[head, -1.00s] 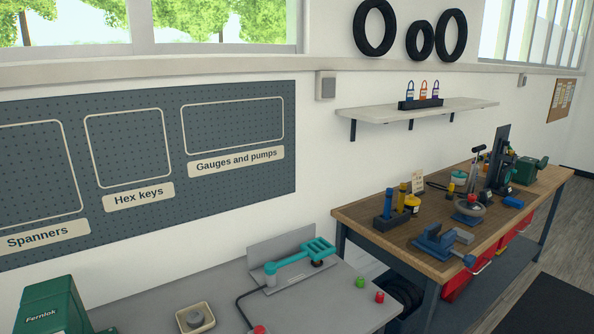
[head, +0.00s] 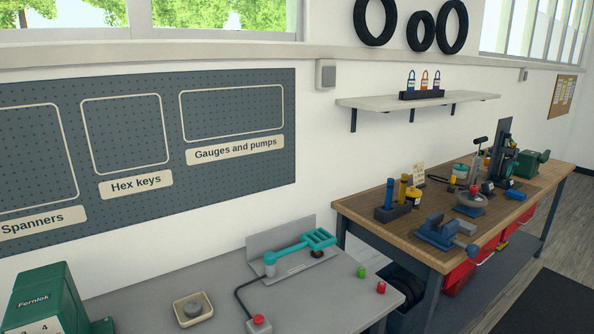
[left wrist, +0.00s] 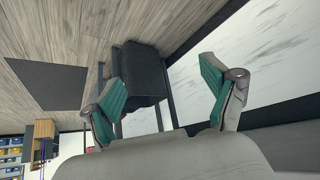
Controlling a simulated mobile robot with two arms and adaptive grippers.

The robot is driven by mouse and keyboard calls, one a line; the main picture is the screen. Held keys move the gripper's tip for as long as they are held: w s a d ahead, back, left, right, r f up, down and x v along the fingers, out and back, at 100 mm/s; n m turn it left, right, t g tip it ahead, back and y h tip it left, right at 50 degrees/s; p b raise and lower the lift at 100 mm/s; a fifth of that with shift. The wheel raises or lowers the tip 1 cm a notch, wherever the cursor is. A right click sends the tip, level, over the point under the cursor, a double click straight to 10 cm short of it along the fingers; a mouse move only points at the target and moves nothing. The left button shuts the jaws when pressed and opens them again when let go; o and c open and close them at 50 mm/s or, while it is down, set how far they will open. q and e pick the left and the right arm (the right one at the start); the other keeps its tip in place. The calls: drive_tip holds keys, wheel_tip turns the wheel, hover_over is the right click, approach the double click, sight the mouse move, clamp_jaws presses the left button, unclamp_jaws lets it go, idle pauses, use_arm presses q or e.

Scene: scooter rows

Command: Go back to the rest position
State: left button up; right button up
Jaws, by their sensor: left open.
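My left gripper (left wrist: 165,100) shows in the left wrist view with its two teal-padded fingers spread apart and nothing between them. Past the fingers are the wood-look floor (left wrist: 60,35), a dark box-like object (left wrist: 145,75) and a pale surface. Neither gripper shows in the head view, and my right gripper is in no view.
A grey bench (head: 215,285) stands in front with a teal tool (head: 300,246), a tray (head: 193,308), a red button box (head: 259,325) and a green Fernlok box (head: 40,300). A wooden workbench (head: 395,240) with a vise (head: 440,232) stands at right.

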use_arm(q)
drive_tip(key=s+a+f+g+b, duration=0.1)
drive_tip(key=s+f+g+b, duration=0.1)
drive_tip(key=s+f, duration=0.9)
drive_tip(key=s+a+f+g+y+b, duration=0.1)
drive_tip(key=s+f+g, duration=0.3)
drive_tip(key=s+f, duration=0.8)
drive_tip(key=s+a+b, duration=0.1)
drive_tip(key=s, duration=0.5)
drive_tip(key=shift+s+m, duration=0.3)
drive_tip(key=shift+f, duration=0.1)
